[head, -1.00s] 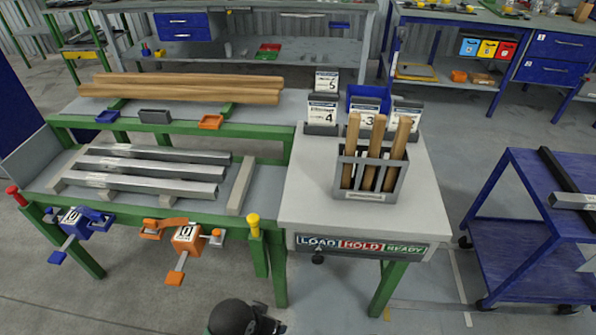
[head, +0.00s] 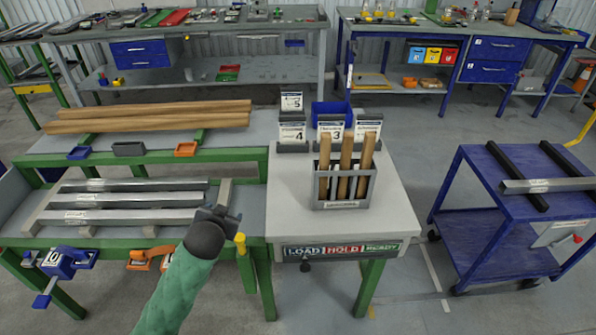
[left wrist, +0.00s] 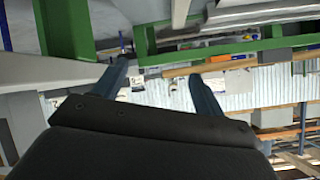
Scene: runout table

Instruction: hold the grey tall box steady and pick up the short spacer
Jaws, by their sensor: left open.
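The grey tall box (head: 366,190) is an open-fronted holder standing upright on the pale right-hand table top. Three wooden sticks (head: 346,160) stand in it and rise above its rim. I cannot tell which one is the short spacer. My left gripper (head: 222,212) is over the front right of the rack, left of the pale table and well apart from the box. In the left wrist view its two fingers (left wrist: 157,78) are spread with nothing between them. My right gripper is not in view.
Number cards (head: 292,133) and a blue bin (head: 331,113) stand behind the box. Metal bars (head: 130,200) lie on the green rack (head: 140,242) at left, below long wooden bars (head: 150,116). A yellow-topped post (head: 240,243) is beside my left gripper. The pale table top (head: 290,215) is clear left of the box.

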